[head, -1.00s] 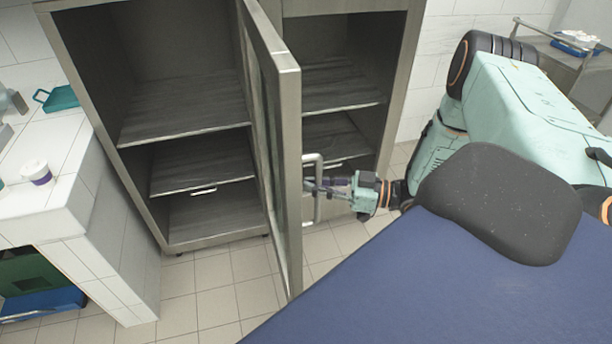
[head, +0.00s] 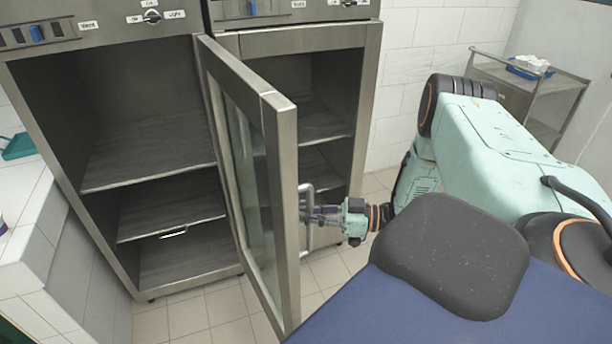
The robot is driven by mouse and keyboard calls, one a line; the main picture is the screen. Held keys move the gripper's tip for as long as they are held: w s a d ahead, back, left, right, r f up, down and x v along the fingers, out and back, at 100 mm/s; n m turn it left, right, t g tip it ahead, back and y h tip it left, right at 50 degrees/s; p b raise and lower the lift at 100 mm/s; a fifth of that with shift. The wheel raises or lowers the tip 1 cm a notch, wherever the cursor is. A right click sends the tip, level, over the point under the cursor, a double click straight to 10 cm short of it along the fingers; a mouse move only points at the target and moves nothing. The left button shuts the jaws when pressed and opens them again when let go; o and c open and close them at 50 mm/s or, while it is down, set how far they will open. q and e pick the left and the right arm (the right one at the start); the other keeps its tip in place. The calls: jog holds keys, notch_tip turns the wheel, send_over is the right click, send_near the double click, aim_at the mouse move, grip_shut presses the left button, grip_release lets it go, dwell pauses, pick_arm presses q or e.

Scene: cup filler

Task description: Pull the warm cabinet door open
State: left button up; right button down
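The warm cabinet door (head: 285,190) is a steel-framed glass door standing wide open, its free edge toward me. I cannot read the labels well enough to confirm its name. Its bar handle (head: 308,222) is on the door's right face, partly hidden by the door edge. My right gripper (head: 318,213) is at the handle, its dark fingers around the bar and seemingly shut on it. The fingertips are partly hidden. The left cabinet compartment (head: 150,150) is open to view, with dark shelves. My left gripper is not in view.
The right cabinet (head: 330,110) shows shelves behind a steel frame. Control panels (head: 150,18) run along the top. A white tiled counter (head: 30,215) stands at the left. A metal trolley (head: 530,85) with a blue tray is at the back right. Tiled floor (head: 200,318) is clear before the cabinet.

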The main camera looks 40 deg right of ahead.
jog(key=shift+s+a+f, duration=0.15)
jog(key=shift+s+a, duration=0.05)
jog(key=shift+a, duration=0.05)
jog(key=c, duration=1.8)
grip_release()
jog(key=shift+c, duration=0.2)
jog(key=o, duration=0.5)
jog(key=shift+s+d+r, duration=0.1)
jog(key=shift+s+r, duration=0.15)
jog(key=v, duration=1.1)
jog(key=shift+s+d, duration=0.25)
jog(key=shift+d, duration=0.1)
jog(key=shift+w+f, duration=0.1)
